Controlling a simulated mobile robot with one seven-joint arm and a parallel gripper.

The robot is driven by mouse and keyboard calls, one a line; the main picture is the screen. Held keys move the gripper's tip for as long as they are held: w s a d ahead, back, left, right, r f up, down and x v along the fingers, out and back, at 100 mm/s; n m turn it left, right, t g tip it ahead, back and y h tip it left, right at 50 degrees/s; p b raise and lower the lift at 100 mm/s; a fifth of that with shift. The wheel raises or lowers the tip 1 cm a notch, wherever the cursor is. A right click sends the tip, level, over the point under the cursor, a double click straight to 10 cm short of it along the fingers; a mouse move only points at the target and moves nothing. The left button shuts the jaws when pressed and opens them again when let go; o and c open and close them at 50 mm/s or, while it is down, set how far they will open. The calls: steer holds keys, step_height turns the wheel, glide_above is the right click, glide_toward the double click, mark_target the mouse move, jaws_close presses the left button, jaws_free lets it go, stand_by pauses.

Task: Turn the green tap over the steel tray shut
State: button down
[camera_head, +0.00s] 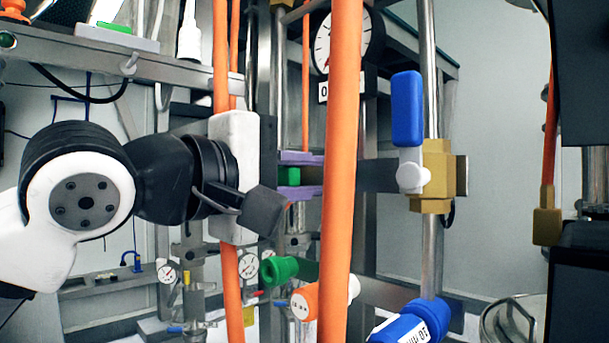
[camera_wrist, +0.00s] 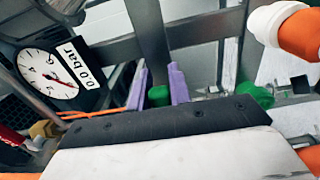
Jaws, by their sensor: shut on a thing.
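My gripper (camera_head: 305,174) reaches in from the left, partly behind an orange upright pipe. Its two purple fingers are closed around a small green piece (camera_head: 291,180), which looks like the green tap's handle. In the wrist view my gripper (camera_wrist: 157,72) has the green piece (camera_wrist: 158,95) between its fingers, low near the dark wrist edge. The rest of the tap is hidden by the fingers, wrist and pipe. I cannot make out the steel tray for certain.
An orange pipe (camera_head: 341,150) stands right in front of my fingers. A blue-handled valve (camera_head: 407,110) is to the right. Another green fitting (camera_head: 279,269) is below my gripper. A pressure gauge (camera_head: 351,42) is above; it also shows in the wrist view (camera_wrist: 46,72).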

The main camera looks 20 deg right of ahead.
steer(key=c, duration=1.3)
jaws_free()
steer(key=b+v, duration=0.2)
steer(key=v, duration=1.2)
steer(key=shift+d+b, duration=0.1)
steer(key=shift+b, duration=0.25)
